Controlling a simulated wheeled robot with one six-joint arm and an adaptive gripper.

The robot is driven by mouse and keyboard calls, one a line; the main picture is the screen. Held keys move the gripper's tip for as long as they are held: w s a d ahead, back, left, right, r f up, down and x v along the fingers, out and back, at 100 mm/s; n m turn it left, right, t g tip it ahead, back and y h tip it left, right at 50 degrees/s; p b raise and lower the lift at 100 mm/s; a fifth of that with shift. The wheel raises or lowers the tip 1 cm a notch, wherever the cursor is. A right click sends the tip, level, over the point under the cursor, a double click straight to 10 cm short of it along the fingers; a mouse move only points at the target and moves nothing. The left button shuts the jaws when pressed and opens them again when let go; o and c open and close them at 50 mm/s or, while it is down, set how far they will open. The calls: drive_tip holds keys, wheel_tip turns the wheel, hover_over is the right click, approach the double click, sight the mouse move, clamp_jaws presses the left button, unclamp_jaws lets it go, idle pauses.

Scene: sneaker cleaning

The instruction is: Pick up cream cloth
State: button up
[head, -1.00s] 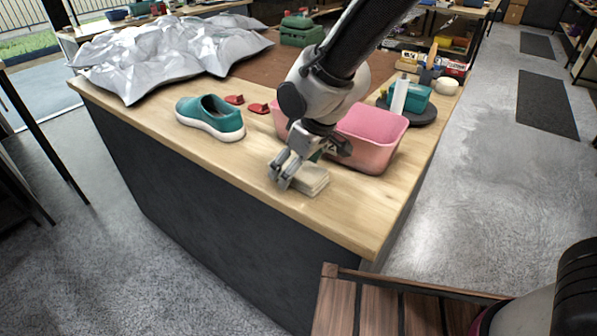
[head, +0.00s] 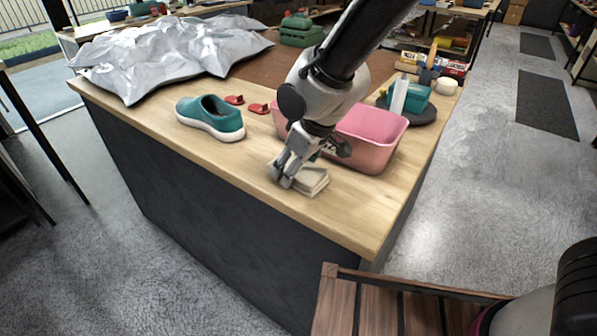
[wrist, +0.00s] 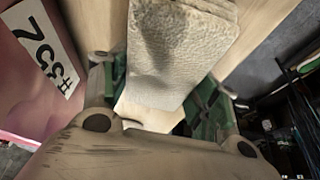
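The cream cloth (head: 314,181) is a folded, layered pad on the wooden worktop, near its front edge. My gripper (head: 284,176) points down at the cloth's left end and covers that part in the head view. In the wrist view the textured cloth (wrist: 180,50) runs between my two fingers (wrist: 158,95), whose green pads lie close against its sides. The fingers appear shut on it. Any gap under the cloth is too small to tell.
A pink bin (head: 372,138) stands just behind and right of the cloth. A teal sneaker (head: 212,118) sits to the left, with small red pieces (head: 258,108) behind it. Crumpled silver sheeting (head: 165,55) covers the back left. Bare worktop (head: 352,212) lies in front right.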

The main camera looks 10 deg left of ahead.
drive_tip(key=shift+s+d+f, duration=0.1)
drive_tip(key=shift+d+f, duration=0.1)
drive_tip(key=shift+f, duration=0.1)
wheel_tip(320, 180, up, 11)
drive_tip(key=shift+a+f, duration=0.15)
idle(0.3)
drive_tip(key=shift+o, duration=0.9)
drive_tip(key=shift+c, duration=0.4)
